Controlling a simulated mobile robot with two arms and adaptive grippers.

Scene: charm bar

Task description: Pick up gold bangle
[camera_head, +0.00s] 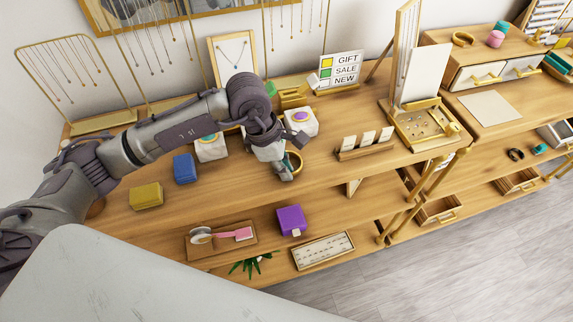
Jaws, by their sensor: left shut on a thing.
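The gold bangle (299,162) shows as a ring at the fingertips of my left gripper (286,174), at the front middle of the wooden display table. My left gripper points down and is shut on the bangle; its fingers hide part of the ring. I cannot tell whether the bangle touches the tabletop. Another gold bangle-like piece (462,38) lies on the drawer cabinet at the right. My right gripper is not in view.
White boxes (301,122), a blue box (185,168) and a yellow box (147,195) stand near my left arm. A card holder (364,151) is right of the gripper. Necklace stands (72,80) line the back. The front tabletop is partly clear.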

